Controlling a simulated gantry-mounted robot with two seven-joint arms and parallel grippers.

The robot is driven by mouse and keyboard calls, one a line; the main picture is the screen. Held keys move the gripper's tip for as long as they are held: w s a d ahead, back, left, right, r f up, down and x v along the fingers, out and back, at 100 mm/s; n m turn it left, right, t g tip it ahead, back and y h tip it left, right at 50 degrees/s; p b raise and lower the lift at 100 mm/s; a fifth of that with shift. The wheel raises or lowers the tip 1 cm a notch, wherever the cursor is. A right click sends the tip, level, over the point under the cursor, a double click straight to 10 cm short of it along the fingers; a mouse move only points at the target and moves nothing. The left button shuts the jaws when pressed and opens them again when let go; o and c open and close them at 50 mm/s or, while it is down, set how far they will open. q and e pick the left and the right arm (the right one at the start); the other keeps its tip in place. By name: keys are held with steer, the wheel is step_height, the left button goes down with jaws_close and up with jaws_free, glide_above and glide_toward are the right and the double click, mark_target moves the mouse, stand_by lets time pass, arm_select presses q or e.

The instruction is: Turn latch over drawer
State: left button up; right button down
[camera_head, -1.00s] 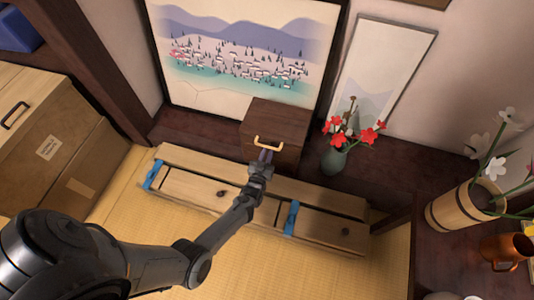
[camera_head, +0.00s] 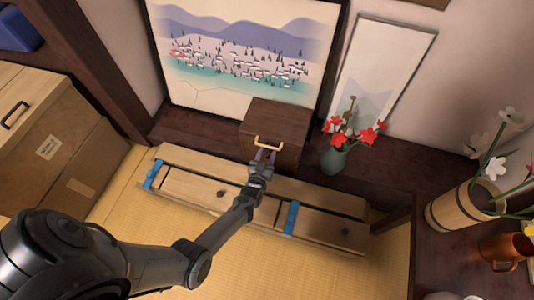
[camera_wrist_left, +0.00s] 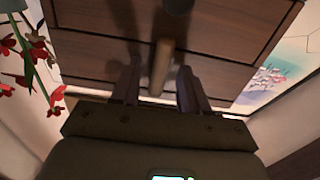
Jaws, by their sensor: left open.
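A small dark wooden drawer box (camera_head: 280,118) stands on the dark ledge, with a tan bar handle (camera_head: 268,145) at its upper front edge. My left gripper (camera_head: 266,157) is at the box front, just below the handle in the head view. In the left wrist view, its two open fingers (camera_wrist_left: 160,88) stand either side of a slim brown wooden bar, apparently the latch (camera_wrist_left: 161,66), on the dark drawer front (camera_wrist_left: 100,53). Whether a finger touches it I cannot tell. A round dark knob (camera_wrist_left: 177,5) shows at the top edge. My right gripper is not in view.
A green vase with red flowers (camera_head: 336,160) stands close right of the box. A landscape painting (camera_head: 240,55) stands behind. Open tatami (camera_head: 160,240) is in front.

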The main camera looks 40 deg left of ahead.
arm_select(q)
steer(key=p+v, duration=0.4)
steer(key=v, duration=0.6)
steer(key=shift+s+p, duration=0.35)
steer(key=shift+s, duration=0.05)
steer(key=shift+d, duration=0.1)
